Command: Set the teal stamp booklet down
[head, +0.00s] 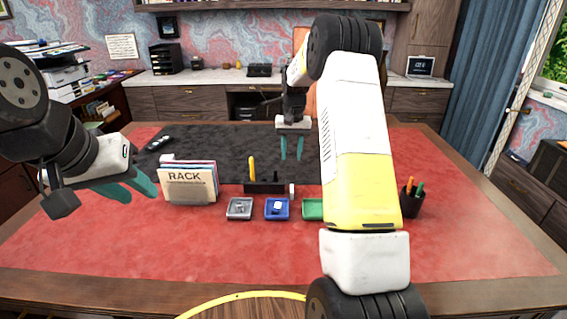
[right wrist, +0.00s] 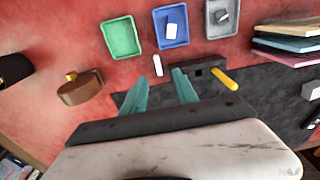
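My right gripper (head: 291,149) is open and empty above the dark mat, beyond the black holder. Its spread fingers also show in the right wrist view (right wrist: 160,88).
Grey (head: 239,208), blue (head: 277,209) and green (head: 312,209) trays sit in a row; small items lie in the grey and blue ones. A black holder (head: 265,188) with a yellow stick stands behind them. A pen cup (head: 411,200) is at right. The front desk is clear.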

